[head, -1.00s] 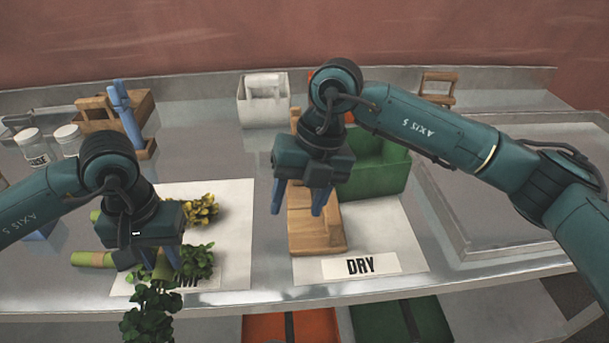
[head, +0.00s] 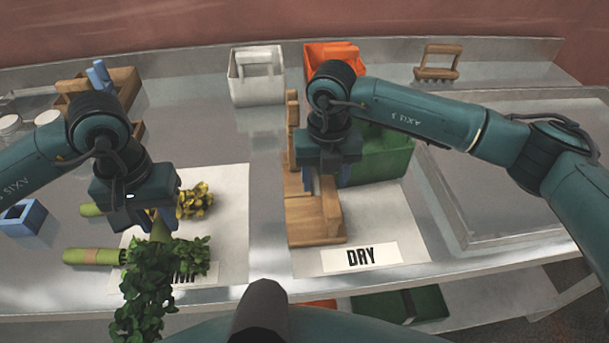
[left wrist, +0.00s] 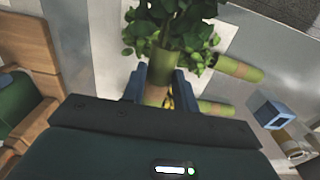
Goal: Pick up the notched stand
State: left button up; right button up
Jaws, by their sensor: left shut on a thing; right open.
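A wooden stand (head: 312,222), the likely notched stand, rests on the white sheet labelled DRY in the head view. It has a flat base, a raised block and a tall upright; no notch shows clearly. My right gripper (head: 318,186) is open, with its blue fingers at the stand's raised part; the contact is unclear. My left gripper (head: 152,222) is shut on a leafy green bundle (head: 148,285), with leaves hanging toward the front edge. The left wrist view shows the bundle's green stalk (left wrist: 158,70) between the fingers.
Another banded bundle (head: 95,256) and a yellow-leaved bundle (head: 195,201) lie on the left sheet. A green bin (head: 385,160) stands close right of the wooden stand. A white bin (head: 256,85) and orange bin (head: 325,58) stand behind.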

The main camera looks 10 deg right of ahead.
aim_at(311, 221)
jog(key=f, duration=0.3)
jog(key=f+p, duration=0.1)
jog(key=shift+w+d+f, duration=0.15)
jog(key=shift+d, duration=0.15)
jog(key=shift+c, duration=0.3)
grip_shut()
